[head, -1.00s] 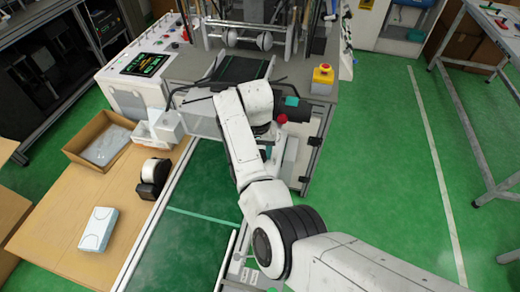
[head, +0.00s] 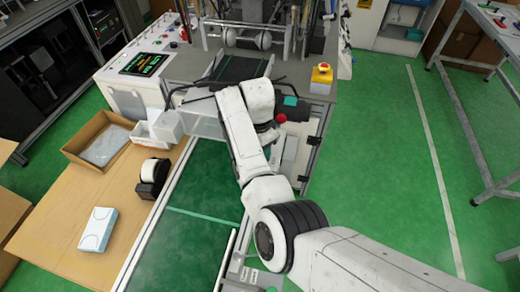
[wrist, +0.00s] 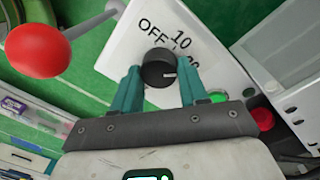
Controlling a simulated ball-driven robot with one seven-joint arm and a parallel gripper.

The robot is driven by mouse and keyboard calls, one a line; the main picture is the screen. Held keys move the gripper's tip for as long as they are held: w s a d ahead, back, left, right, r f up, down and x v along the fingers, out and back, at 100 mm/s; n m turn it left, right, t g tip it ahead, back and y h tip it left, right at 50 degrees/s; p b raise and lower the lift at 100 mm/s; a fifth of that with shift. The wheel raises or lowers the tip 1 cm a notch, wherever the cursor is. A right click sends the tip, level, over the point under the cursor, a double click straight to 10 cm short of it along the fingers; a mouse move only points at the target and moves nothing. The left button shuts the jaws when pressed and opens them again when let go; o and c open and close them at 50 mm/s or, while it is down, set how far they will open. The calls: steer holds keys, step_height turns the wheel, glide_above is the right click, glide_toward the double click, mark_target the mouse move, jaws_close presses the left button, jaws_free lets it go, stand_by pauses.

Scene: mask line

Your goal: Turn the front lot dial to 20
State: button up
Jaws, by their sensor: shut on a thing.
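The front lot dial (wrist: 159,68) is a black round knob with a light pointer mark, on a white panel (wrist: 118,52) in the wrist view. The marks "OFF" and "10" are readable beside it, and a further mark is partly hidden by the knob and finger. The pointer mark lies toward the right side of the knob, near the partly hidden mark. My gripper (wrist: 160,86) has its teal fingers on both sides of the knob and is shut on it. In the head view my arm hides the dial.
A red ball-ended lever (wrist: 38,50) stands left of the dial in the wrist view. A green button (wrist: 217,97) and a red button (wrist: 262,118) sit to the right. In the head view a yellow-based emergency stop (head: 321,74) is on the machine behind.

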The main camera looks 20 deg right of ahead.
steer(key=shift+m, duration=0.5)
steer(key=o, duration=1.1)
steer(key=shift+c, duration=0.2)
steer(key=shift+r, duration=0.1)
step_height(320, 180, up, 11)
steer(key=b, duration=0.1)
steer(key=shift+w+f, duration=0.2)
steer(key=shift+w, duration=0.1)
